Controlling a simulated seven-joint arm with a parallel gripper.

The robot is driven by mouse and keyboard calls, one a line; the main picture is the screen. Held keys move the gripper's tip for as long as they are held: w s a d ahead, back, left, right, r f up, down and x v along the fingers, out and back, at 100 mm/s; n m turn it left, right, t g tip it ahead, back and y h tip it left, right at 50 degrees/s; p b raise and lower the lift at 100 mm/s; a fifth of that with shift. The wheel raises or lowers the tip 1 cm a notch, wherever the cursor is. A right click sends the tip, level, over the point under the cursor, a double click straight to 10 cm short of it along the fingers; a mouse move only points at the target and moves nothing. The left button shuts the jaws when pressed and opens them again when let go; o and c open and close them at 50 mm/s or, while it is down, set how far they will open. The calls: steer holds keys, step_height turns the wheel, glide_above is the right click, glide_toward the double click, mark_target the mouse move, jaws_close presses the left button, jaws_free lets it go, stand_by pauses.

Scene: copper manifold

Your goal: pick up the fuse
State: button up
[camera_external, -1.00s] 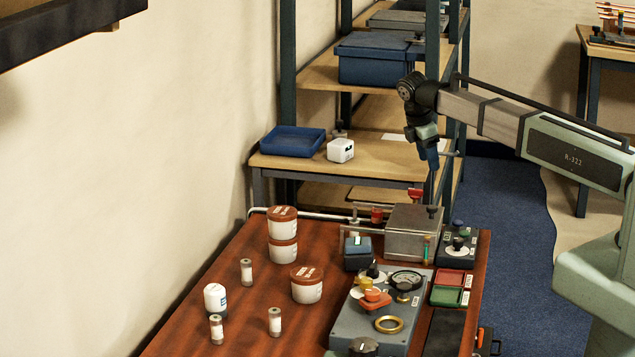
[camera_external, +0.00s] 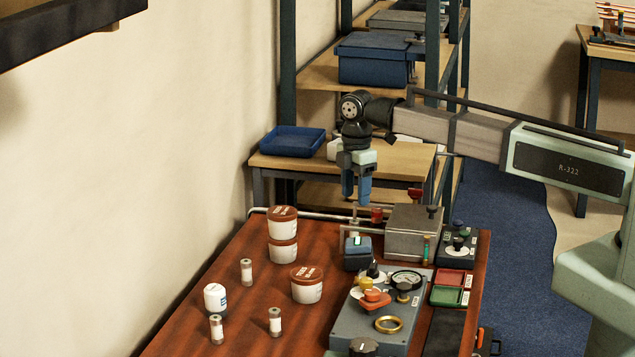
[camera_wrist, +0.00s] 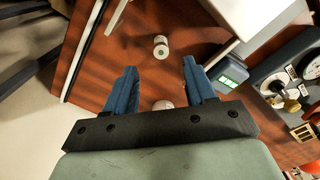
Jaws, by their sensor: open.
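Three small pale cylinders with dark end caps, which look like fuses, stand on the red-brown table: one farther back (camera_external: 246,272), one front left (camera_external: 216,329) and one front right (camera_external: 275,321). My gripper (camera_external: 356,200) is open and empty, its blue fingers pointing down above the table's far part, right of and well above the cylinders. In the wrist view my open gripper (camera_wrist: 160,66) frames the table. A small pale round item (camera_wrist: 161,47) shows beyond the fingertips, and another (camera_wrist: 163,104) is partly hidden by the gripper's dark bar; I cannot tell which items they are.
Two stacked brown-lidded tubs (camera_external: 283,238), a third tub (camera_external: 306,286) and a white jar (camera_external: 215,298) stand near the cylinders. A grey control panel (camera_external: 345,322), a small blue box (camera_external: 357,258) and a metal box (camera_external: 412,238) occupy the right.

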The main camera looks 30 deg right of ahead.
mark_target(354, 221)
steer(key=shift+a+f, duration=0.15)
steer(key=shift+f, duration=5)
jaws_close()
